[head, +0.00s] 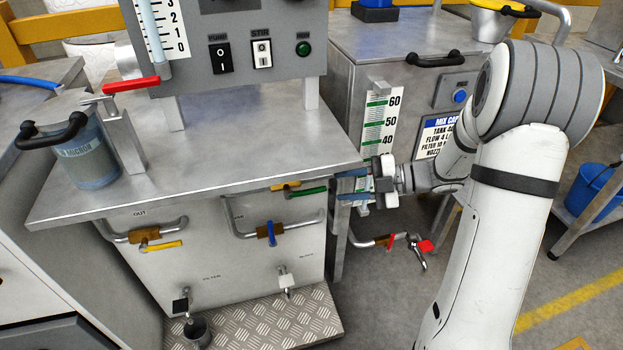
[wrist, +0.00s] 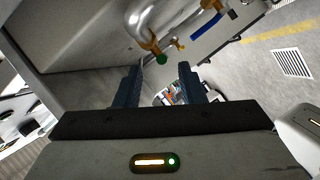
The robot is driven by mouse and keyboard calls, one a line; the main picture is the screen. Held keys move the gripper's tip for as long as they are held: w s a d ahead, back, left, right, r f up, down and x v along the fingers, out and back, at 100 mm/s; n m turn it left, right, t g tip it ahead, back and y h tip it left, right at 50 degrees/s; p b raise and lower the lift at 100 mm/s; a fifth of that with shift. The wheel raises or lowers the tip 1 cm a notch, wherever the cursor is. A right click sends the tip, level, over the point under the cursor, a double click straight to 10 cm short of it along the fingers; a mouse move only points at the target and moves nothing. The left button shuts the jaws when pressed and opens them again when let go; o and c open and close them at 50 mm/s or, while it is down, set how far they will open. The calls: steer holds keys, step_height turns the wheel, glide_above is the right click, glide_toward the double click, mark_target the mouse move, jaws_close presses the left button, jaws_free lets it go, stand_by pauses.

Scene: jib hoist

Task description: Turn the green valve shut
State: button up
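The green valve has a green lever handle (head: 308,190) and a brass body (head: 285,185), just under the front edge of the steel worktop at its right end. The worktop partly hides its pipe. In the wrist view the green handle (wrist: 162,60) shows nearly end-on, at the top middle just beyond the fingertips. My gripper (head: 350,187) is to the right of the handle, with its blue fingers pointing left towards it. In the wrist view the two fingers (wrist: 160,72) are spread apart with nothing between them. My gripper looks apart from the handle, though the exact distance is unclear.
A blue-handled valve (head: 271,233) and a yellow-handled valve (head: 160,246) sit on pipes along the panel. The worktop (head: 235,150) overhangs close above my gripper. A pipe with a red handle (head: 391,241) is below right. A tread-plate step (head: 275,320) lies at the panel's foot.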

mark_target(325, 190)
steer(key=shift+s+g+y, duration=0.2)
steer(key=shift+g+y, duration=0.1)
steer(key=shift+g, duration=0.1)
steer(key=shift+a+f+n, duration=0.15)
steer(key=shift+a+n, duration=0.15)
steer(key=b+x, duration=0.2)
steer(key=x, duration=0.5)
steer(key=shift+b, duration=0.35)
steer(key=shift+c, duration=0.3)
jaws_close()
